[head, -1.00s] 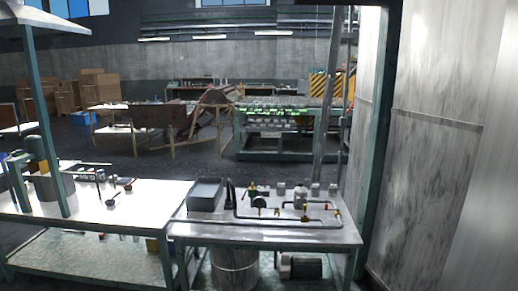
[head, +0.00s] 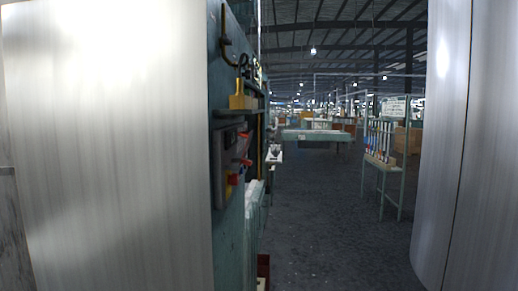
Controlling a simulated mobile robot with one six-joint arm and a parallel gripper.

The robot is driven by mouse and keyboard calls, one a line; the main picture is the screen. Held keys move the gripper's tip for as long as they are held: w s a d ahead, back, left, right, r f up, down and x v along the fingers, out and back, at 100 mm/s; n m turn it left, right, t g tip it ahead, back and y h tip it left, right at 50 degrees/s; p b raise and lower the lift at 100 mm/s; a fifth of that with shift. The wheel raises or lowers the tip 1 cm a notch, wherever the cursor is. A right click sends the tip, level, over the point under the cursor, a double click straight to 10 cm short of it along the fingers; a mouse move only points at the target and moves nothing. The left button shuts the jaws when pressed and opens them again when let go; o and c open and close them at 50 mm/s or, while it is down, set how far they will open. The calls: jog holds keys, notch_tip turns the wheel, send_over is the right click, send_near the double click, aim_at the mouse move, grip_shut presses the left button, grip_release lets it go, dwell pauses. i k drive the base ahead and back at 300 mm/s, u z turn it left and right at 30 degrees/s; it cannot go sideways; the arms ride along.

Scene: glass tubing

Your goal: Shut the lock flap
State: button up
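I cannot make out a lock flap for certain in the head view. A grey control box (head: 228,165) with red and yellow knobs is fixed to a teal machine side (head: 229,240) left of centre. A yellow block (head: 241,97) sits on a small ledge above it. My gripper is not in view.
Large pale metal panels fill the left (head: 105,150) and right (head: 442,150) sides. Between them an open dark floor (head: 325,235) runs back. A teal stand with coloured tubes (head: 380,140) is on the right; a long table (head: 316,135) crosses further back.

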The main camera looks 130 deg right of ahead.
aim_at(248, 136)
jog(key=z, duration=0.15)
jog(key=k, duration=0.25)
jog(key=z, duration=3.9)
jog(key=i, duration=0.15)
jog(key=u, duration=0.25)
jog(key=k, duration=0.4)
jog(key=z, duration=0.8)
